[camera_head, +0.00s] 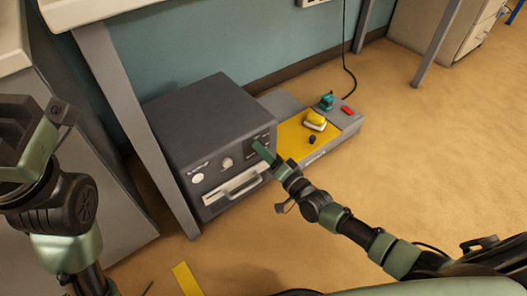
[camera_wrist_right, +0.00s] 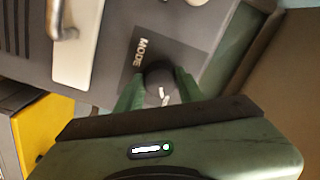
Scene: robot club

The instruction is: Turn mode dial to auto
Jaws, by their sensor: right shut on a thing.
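The mode dial (camera_wrist_right: 160,78) is a dark round knob with a white mark, beside the printed word MODE, in the right wrist view. It sits on the front panel of a dark grey box-shaped machine (camera_head: 205,115), which stands on the floor at centre left in the head view. My right gripper (camera_head: 262,149) reaches that panel and hides the dial there. In the right wrist view its green fingers (camera_wrist_right: 158,88) are closed on both sides of the dial. My left gripper (camera_head: 28,135) is at the far left, away from the machine; its jaw opening is unclear.
The machine's front also has a pale knob (camera_head: 227,163) and a handle (camera_head: 238,184). To its right is a low grey unit with a yellow top (camera_head: 292,143), bearing small teal and red items. A table leg (camera_head: 135,120) stands close left.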

